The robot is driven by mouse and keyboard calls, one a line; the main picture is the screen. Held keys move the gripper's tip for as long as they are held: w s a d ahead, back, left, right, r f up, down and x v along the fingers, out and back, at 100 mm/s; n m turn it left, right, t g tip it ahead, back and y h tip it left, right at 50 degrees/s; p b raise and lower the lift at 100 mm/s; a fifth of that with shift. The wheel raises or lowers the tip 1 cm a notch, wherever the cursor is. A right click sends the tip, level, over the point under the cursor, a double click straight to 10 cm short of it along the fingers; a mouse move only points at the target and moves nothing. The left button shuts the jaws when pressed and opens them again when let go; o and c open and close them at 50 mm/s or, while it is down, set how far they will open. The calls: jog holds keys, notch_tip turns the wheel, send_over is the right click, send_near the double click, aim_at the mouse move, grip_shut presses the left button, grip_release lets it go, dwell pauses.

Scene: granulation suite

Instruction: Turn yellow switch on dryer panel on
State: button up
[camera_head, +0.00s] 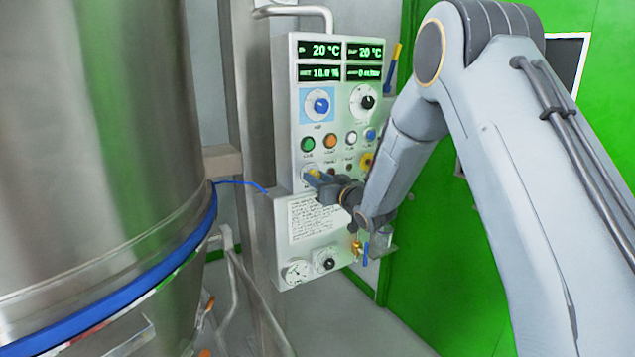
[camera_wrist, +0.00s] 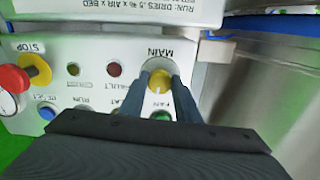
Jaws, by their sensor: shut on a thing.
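The yellow switch (camera_wrist: 159,84) is a round knob under the word MAIN on the dryer panel, seen upside down in the wrist view. My gripper (camera_wrist: 160,78) has one finger on each side of the knob and is shut on it. In the head view my gripper (camera_head: 314,178) is at the lower left of the white dryer panel (camera_head: 291,110), and the knob is mostly hidden behind the fingers. I cannot tell which way the switch points.
A red stop button (camera_wrist: 12,78) with a yellow collar sits away from my fingers. Green (camera_head: 308,144) and orange (camera_head: 330,141) buttons are above my gripper. A large steel vessel (camera_head: 95,130) stands close at left. A green door (camera_head: 440,270) is at right.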

jog(key=shift+m, duration=1.5)
jog(key=o, duration=1)
jog(key=shift+o, duration=0.2)
jog(key=shift+s+d, duration=0.1)
jog(key=b+v, duration=0.2)
jog(key=v, duration=0.5)
jog(key=shift+s+d, duration=0.2)
jog(key=shift+s, duration=0.1)
jog(key=shift+d+f, duration=0.1)
